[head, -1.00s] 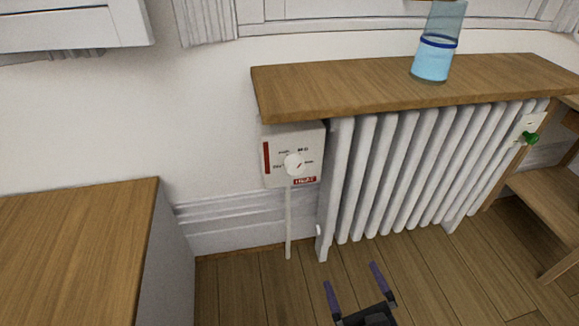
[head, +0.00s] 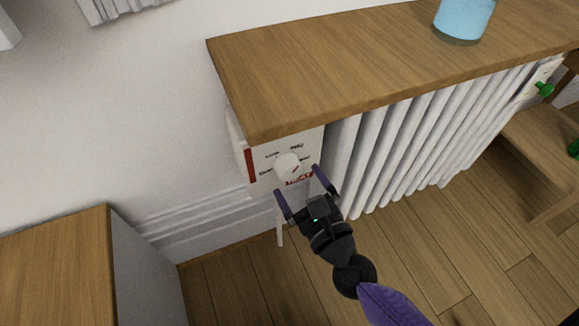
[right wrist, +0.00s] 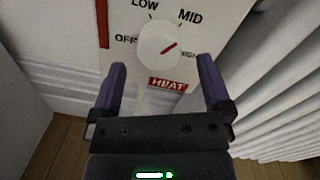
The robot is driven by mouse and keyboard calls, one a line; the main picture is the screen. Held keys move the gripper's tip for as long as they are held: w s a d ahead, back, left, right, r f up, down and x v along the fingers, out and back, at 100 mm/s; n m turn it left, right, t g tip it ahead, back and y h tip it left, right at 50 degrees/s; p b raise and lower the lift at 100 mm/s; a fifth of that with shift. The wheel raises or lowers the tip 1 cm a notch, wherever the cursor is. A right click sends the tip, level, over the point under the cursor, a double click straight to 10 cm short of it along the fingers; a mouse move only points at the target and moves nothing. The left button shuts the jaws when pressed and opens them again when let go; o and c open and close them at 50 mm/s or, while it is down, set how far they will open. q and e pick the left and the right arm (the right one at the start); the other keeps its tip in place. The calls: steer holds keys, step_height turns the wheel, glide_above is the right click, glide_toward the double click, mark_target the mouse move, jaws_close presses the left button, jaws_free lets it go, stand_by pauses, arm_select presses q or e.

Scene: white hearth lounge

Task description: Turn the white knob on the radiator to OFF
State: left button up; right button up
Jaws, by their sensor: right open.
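The white knob (head: 287,166) sits on the front of a white control box at the left end of the radiator (head: 400,150). In the right wrist view the knob (right wrist: 160,45) is ringed by the words OFF, LOW, MID and a partly hidden HIGH. Its red pointer mark is aimed up and right, between MID and HIGH. My right gripper (head: 300,184) is open and empty, just below and in front of the knob, its purple fingers spread to either side. In the right wrist view the fingers (right wrist: 160,75) do not touch the knob. My left gripper is not in view.
A wooden shelf (head: 330,75) overhangs the control box and radiator. A blue vase (head: 464,18) stands on it. A wooden-topped cabinet (head: 55,262) is at the lower left, and a green knob (head: 544,89) is at the far right.

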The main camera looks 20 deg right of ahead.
mark_target(292, 173)
steer(key=shift+w+a, duration=0.2)
steer(key=shift+w, duration=1.45)
